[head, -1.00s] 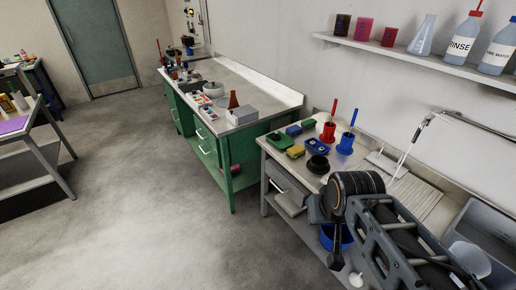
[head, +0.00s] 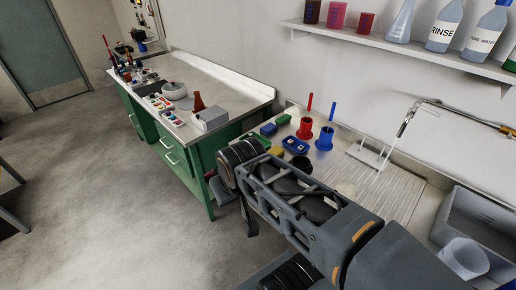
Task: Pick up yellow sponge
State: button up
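A small yellow block that looks like the yellow sponge (head: 276,151) lies on the sink counter (head: 334,158), behind my arm and partly hidden by it. It is close to a blue dish-like item (head: 295,146). My gripper (head: 251,232) hangs at the end of my arm, in front of the counter and the green bench, apart from the sponge in the picture. Its fingers are dark and small, so I cannot tell whether they are open or shut. I see nothing held in it.
Red (head: 305,128) and blue (head: 325,138) brush holders stand behind the sponge. A black round item (head: 301,163) is beside it. A faucet (head: 405,125) and sink (head: 484,222) are to the right. The green bench (head: 202,170) is left. Open floor lies further left.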

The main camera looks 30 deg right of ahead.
aim_at(276, 150)
jog(key=z, duration=0.4)
jog(key=i, duration=0.9)
jog(key=z, duration=0.65)
